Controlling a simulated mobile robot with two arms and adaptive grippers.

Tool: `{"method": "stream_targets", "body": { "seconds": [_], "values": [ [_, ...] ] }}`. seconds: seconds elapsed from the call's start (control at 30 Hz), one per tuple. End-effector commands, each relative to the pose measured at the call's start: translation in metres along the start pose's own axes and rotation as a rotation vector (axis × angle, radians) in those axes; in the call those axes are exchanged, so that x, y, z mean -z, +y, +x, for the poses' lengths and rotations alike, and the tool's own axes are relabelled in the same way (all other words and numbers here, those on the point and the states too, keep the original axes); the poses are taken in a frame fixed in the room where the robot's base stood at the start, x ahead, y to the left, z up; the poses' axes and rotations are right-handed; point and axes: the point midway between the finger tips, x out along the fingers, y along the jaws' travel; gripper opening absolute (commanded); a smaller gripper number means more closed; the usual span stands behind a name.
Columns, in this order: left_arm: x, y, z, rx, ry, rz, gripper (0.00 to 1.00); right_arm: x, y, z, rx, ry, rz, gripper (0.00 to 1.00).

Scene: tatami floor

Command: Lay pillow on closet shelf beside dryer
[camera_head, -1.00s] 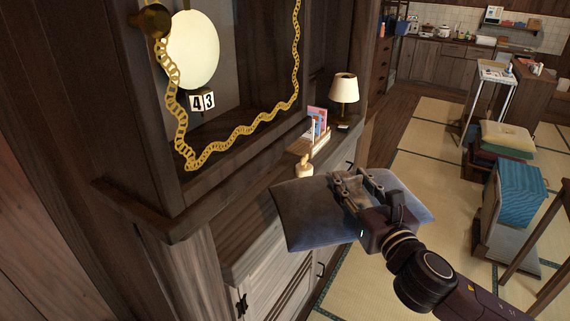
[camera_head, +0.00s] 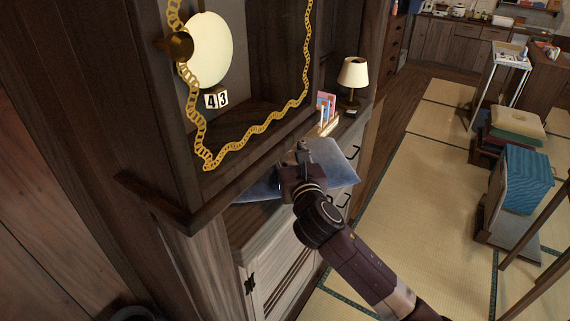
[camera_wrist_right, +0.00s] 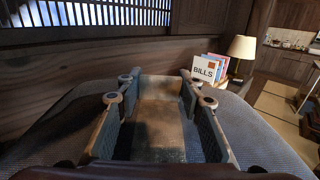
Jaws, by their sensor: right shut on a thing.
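The blue-grey pillow (camera_head: 341,163) is held over the shelf (camera_head: 245,225) of the dark wooden closet, below the framed alcove. My right gripper (camera_head: 303,150) is shut on it, and the gripper and wrist cover its middle. In the right wrist view the pillow (camera_wrist_right: 262,128) spreads out on both sides of my fingers (camera_wrist_right: 157,110), close to the wooden back wall. I cannot tell whether it touches the shelf. I cannot make out a dryer for certain. My left gripper is not in view.
A bills holder (camera_head: 327,113) and a lamp (camera_head: 353,78) stand on the shelf just right of the pillow. A gold chain (camera_head: 250,130) hangs in the alcove by a number block (camera_head: 216,100).

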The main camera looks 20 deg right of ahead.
Motion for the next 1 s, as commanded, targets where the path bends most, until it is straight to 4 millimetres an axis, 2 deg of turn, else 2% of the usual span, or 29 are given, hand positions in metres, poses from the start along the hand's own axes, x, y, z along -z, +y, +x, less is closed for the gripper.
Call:
{"method": "stream_targets", "body": {
  "seconds": [0.13, 0.37, 0.53, 1.0],
  "values": [
    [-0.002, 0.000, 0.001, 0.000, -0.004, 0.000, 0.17, 0.018, 0.003, 0.002, 0.000, -0.001, 0.001, 0.00],
    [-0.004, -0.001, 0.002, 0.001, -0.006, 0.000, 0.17, 0.035, 0.002, 0.002, 0.000, -0.004, 0.002, 0.00],
    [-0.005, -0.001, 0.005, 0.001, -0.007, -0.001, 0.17, 0.062, 0.002, 0.002, 0.001, -0.001, 0.003, 0.00],
    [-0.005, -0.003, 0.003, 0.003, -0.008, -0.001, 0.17, 0.069, 0.005, 0.005, -0.001, -0.006, 0.000, 0.00]
  ]
}}
